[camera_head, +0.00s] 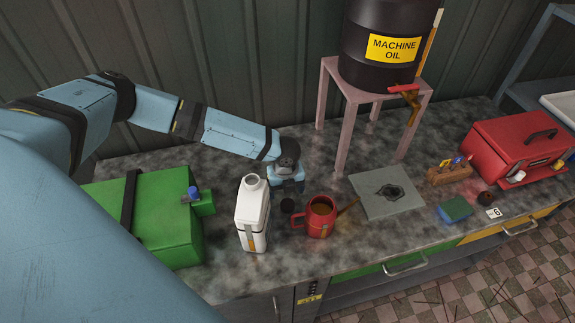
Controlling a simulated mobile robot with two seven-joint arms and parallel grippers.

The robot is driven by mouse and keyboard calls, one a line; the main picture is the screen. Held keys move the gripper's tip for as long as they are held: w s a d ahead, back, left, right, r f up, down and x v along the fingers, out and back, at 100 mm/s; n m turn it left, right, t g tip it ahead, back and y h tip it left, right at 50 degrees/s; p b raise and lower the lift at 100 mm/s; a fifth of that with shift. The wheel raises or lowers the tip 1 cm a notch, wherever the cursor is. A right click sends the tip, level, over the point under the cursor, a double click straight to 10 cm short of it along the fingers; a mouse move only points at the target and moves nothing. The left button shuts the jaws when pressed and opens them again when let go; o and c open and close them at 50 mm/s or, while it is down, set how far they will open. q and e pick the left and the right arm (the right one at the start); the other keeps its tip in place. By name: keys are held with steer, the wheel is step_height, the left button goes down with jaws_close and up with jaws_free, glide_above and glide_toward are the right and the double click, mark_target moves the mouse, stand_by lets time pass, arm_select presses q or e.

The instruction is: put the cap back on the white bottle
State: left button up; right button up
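The white bottle (254,215) stands upright on the counter, left of centre, with its round neck bare on top. A small dark round piece (287,205), which looks like the cap, is just right of the bottle, between it and the red mug. My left gripper (287,190) reaches in from behind, pointing down, just above the dark piece and to the right of the bottle's neck. Its fingers are too small to tell whether they touch the dark piece or how far apart they are. My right gripper is not in view.
A green box (150,218) is at left. A stained grey sheet (374,200), a pink stand (345,140) under an oil drum (385,40), and a red toolbox (510,146) are further right.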

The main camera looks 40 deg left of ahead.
mark_target(287, 202)
arm_select(q)
steer(key=shift+s+d+f+p, duration=0.1)
steer(key=shift+d+f+p, duration=0.1)
steer(key=shift+f+p, duration=0.2)
step_height(287, 202, down, 4)
steer(key=shift+s+d+f+p, duration=0.1)
steer(key=shift+f+p, duration=0.1)
steer(key=shift+p, duration=0.25)
steer(key=c, duration=1)
